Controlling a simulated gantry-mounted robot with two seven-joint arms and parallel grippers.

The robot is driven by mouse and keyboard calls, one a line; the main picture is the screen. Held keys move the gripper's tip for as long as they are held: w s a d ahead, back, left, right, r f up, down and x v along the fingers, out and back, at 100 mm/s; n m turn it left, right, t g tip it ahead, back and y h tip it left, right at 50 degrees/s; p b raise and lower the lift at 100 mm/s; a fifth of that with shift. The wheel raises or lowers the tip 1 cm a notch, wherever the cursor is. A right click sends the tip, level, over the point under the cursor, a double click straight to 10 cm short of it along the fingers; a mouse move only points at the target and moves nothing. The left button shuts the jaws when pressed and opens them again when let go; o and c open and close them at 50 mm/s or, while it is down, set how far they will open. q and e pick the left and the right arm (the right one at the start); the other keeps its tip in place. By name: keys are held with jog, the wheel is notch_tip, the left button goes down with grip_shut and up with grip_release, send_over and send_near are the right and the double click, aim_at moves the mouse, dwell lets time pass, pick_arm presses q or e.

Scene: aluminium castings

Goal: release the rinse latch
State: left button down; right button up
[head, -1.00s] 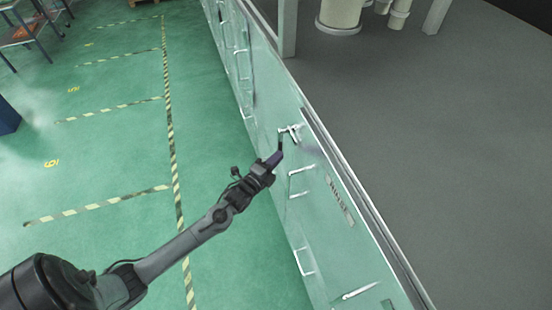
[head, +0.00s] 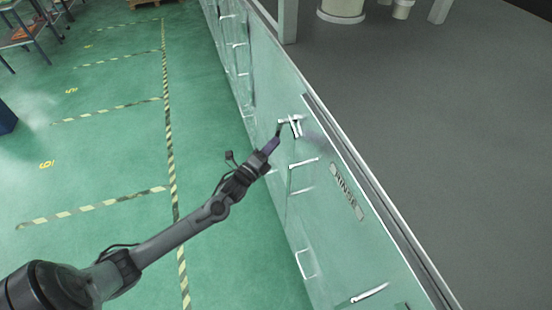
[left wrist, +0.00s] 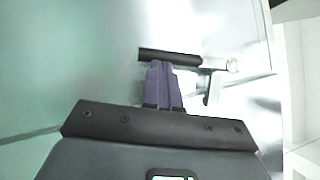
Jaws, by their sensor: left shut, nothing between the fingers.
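The rinse latch (head: 295,122) is a silver fitting with a dark grip, near the top edge of the pale green panel. A plate that appears to read RINSE (head: 346,192) is on the same panel. My left gripper (head: 275,142) is at the latch's dark end, with its purple fingers together. In the left wrist view the shut fingers (left wrist: 162,68) meet the black grip (left wrist: 168,55) from below, with nothing between them. Whether they press on it or only overlap it in the picture, I cannot tell. The silver latch body (left wrist: 214,78) is to their right. My right gripper is out of view.
The long panel (head: 330,245) carries several other handles, one (head: 304,162) just below the latch. A grey surface (head: 440,130) with pale cylinders (head: 341,10) lies beyond it. The green floor (head: 110,150) with striped tape is open at left.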

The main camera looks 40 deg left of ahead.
pick_arm(q)
jog(key=w+a+r+m+t+h+b, duration=0.1)
jog(key=w+a+r+m+h+b, duration=0.1)
jog(key=m+h+b, duration=0.3)
jog(key=w+a+r+m+h+b, duration=0.2)
jog(key=a+r+m+h+b, duration=0.2)
jog(key=m+b, duration=0.9)
jog(key=shift+w+a+r+m+t+h+b, duration=0.2)
jog(key=shift+a+m+t+h+b, duration=0.2)
jog(key=shift+a+h, duration=0.65)
jog(key=shift+d+h, duration=0.25)
jog(key=w+f+b+v, duration=0.1)
jog(key=f+b+v, duration=0.1)
jog(key=v, duration=1)
jog(key=shift+f+b, duration=0.4)
jog(key=shift+b, duration=0.25)
